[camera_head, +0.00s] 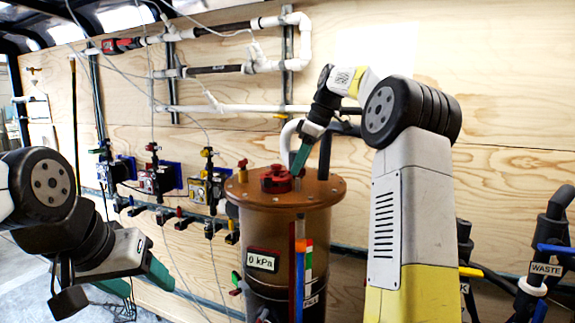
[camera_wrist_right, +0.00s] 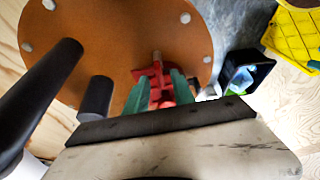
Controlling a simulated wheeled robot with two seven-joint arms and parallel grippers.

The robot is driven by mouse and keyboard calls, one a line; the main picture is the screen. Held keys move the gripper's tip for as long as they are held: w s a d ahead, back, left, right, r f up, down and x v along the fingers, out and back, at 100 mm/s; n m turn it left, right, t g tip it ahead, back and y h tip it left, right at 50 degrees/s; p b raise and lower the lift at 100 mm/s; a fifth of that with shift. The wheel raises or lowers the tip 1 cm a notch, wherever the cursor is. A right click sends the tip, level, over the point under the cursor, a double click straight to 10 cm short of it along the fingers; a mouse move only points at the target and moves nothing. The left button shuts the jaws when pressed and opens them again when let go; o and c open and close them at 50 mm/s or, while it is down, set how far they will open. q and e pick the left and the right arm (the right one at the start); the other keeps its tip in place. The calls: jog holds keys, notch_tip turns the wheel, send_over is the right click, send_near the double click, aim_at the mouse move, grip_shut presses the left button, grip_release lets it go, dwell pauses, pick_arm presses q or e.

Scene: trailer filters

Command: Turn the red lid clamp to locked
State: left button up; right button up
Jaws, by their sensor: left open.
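The red lid clamp (camera_head: 276,179) sits on top of the round brown lid (camera_head: 322,190) of a tall vessel. In the right wrist view the red lid clamp (camera_wrist_right: 156,80) lies between the green fingers of my right gripper (camera_wrist_right: 160,82). In the head view my right gripper (camera_head: 298,168) reaches down to the clamp's right side. The fingers are apart with red parts between them, but whether they press on it I cannot tell. My left gripper (camera_head: 150,291) is open and empty, low on the left, away from the vessel.
A 0 kPa display (camera_head: 263,260) is on the vessel's front. Black pipes (camera_wrist_right: 45,82) stand close beside my right gripper. Several coloured valves (camera_head: 158,178) line the wooden wall at left. A pipe marked WASTE (camera_head: 545,269) is at right.

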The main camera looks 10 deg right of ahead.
jog(key=v, duration=0.7)
jog(key=shift+r, duration=0.35)
jog(key=shift+s, duration=0.1)
